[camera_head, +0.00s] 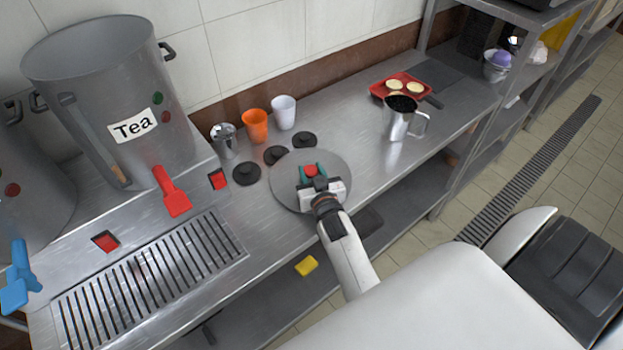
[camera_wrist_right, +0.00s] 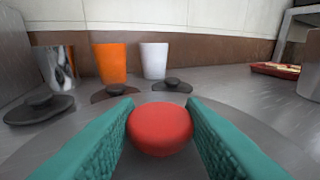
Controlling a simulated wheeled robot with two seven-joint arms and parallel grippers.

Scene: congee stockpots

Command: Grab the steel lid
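The steel lid (camera_head: 284,190) is a flat grey disc lying on the steel counter, and it fills the lower part of the right wrist view (camera_wrist_right: 75,150). Its round red knob (camera_head: 310,171) stands at its middle and shows large in the right wrist view (camera_wrist_right: 160,130). My right gripper (camera_head: 312,168) is over the lid, with its teal fingers on either side of the knob. The fingers are apart, with narrow gaps beside the knob in the wrist view. My left gripper is in neither view.
Small dark lids (camera_head: 246,174) lie close behind and left of the steel lid. A steel cup (camera_head: 224,140), an orange cup (camera_head: 256,126) and a white cup (camera_head: 284,112) stand behind. A large tea pot (camera_head: 120,90) is at left. A steel pitcher (camera_head: 397,120) and red tray (camera_head: 384,90) are right.

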